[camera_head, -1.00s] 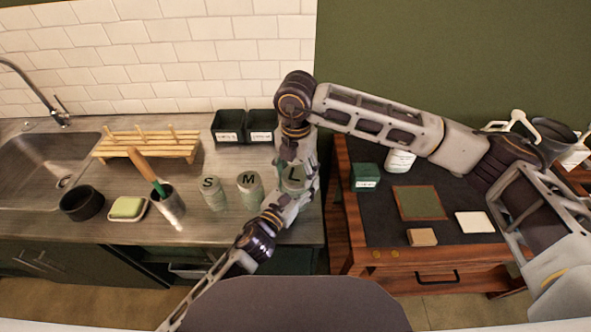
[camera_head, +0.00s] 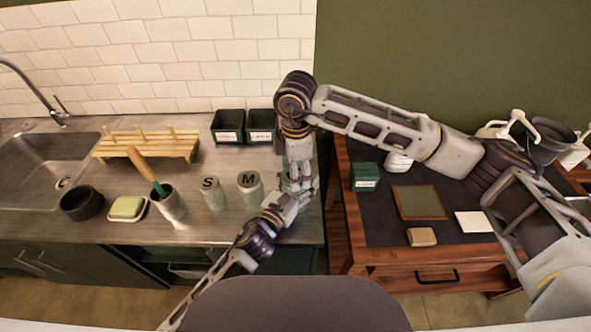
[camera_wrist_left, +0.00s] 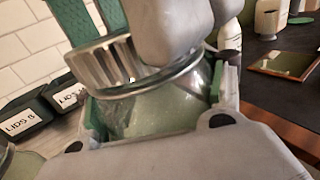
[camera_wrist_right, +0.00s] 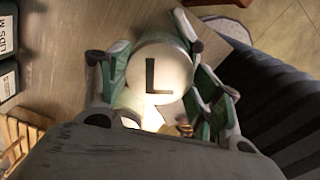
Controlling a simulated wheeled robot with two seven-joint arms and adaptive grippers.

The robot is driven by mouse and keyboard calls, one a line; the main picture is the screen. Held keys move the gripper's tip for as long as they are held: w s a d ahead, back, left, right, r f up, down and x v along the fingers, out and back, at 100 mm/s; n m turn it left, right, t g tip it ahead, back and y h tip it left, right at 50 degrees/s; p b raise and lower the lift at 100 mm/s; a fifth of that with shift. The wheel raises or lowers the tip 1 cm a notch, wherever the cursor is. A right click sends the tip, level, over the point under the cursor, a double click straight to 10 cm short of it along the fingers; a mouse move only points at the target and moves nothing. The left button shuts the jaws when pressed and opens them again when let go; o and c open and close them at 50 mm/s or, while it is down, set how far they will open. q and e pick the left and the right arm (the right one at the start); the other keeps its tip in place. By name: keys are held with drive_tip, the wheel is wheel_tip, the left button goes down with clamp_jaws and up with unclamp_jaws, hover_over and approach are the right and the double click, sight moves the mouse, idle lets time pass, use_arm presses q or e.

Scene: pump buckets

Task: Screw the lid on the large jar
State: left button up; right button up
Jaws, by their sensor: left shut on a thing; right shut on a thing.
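The large jar shows in the left wrist view as a clear greenish glass body (camera_wrist_left: 150,112). My left gripper (camera_head: 288,197) is shut around the body from its sides. The ridged metal lid (camera_wrist_left: 105,62) sits at the jar's mouth; I cannot tell how tightly it is seated. In the right wrist view the lid's pale top bears a black L (camera_wrist_right: 158,82). My right gripper (camera_wrist_right: 160,85) comes from above, shut on the lid with green fingers on both sides. In the head view the grippers hide most of the jar and lid.
The M jar (camera_head: 250,188) and S jar (camera_head: 213,193) stand left of the grippers. A utensil pot (camera_head: 170,204) stands farther left. Dark bins (camera_head: 228,127) stand behind. The counter ends just to the right, before a dark-topped wooden cart (camera_head: 385,230).

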drive_tip(key=m, duration=0.3)
drive_tip(key=shift+m, duration=0.3)
drive_tip(key=o, duration=0.7)
drive_tip(key=shift+r, duration=0.1)
drive_tip(key=shift+r, duration=2.2)
drive_tip(key=shift+c, duration=0.5)
